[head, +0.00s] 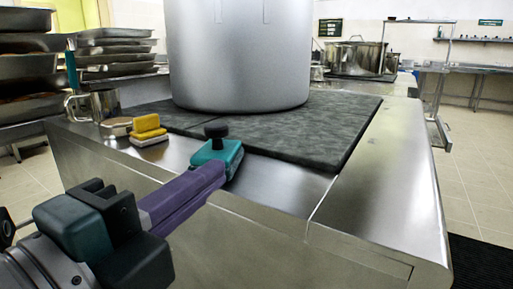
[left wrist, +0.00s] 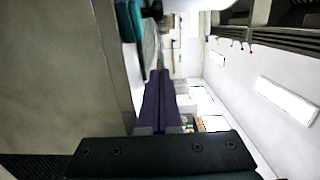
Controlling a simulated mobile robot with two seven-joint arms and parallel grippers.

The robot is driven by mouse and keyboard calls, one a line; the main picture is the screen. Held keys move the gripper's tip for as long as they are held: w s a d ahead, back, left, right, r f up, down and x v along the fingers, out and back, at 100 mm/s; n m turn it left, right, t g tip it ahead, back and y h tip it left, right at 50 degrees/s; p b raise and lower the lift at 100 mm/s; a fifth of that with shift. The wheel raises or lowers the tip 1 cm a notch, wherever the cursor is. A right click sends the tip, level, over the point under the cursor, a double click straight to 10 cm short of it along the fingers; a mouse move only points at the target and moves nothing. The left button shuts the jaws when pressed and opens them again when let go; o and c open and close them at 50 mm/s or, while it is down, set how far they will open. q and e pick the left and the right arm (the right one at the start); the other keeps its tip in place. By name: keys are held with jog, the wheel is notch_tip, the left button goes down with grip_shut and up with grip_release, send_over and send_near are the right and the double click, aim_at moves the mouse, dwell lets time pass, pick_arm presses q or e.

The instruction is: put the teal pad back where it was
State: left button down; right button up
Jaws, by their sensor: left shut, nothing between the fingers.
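The teal pad (head: 228,154), with a black knob on top, lies on the steel counter (head: 275,185) near its front edge, in front of the dark slab. It also shows at the top of the left wrist view (left wrist: 125,22). My left gripper (head: 215,170) has long purple fingers closed together with nothing between them. Their tips reach the near side of the pad in the head view; I cannot tell if they touch it. The fingers also show in the left wrist view (left wrist: 161,75). My right gripper is not in view.
A large stockpot (head: 240,55) stands on the dark slab (head: 310,125). A yellow-and-white sponge stack (head: 148,130) and a metal mug (head: 97,106) stand left of the pad. Stacked trays (head: 110,50) are at the back left. The counter's right front is clear.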

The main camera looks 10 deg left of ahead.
aim_at(222, 143)
pick_arm(q)
jog(key=x, duration=0.8)
jog(key=shift+w+r, duration=0.1)
jog(key=shift+w, duration=0.1)
jog(key=a, duration=0.1)
jog(key=w+a, duration=0.1)
jog(key=a, duration=0.1)
jog(key=shift+w, duration=0.25)
jog(key=shift+w+a, duration=0.15)
jog(key=shift+a, duration=0.1)
jog(key=w+a, duration=0.1)
jog(key=a, duration=0.1)
jog(key=w+a, duration=0.1)
jog(key=a, duration=0.1)
jog(key=w+a, duration=0.1)
jog(key=a, duration=0.1)
jog(key=shift+w+a+b, duration=0.15)
jog(key=shift+w+b, duration=0.2)
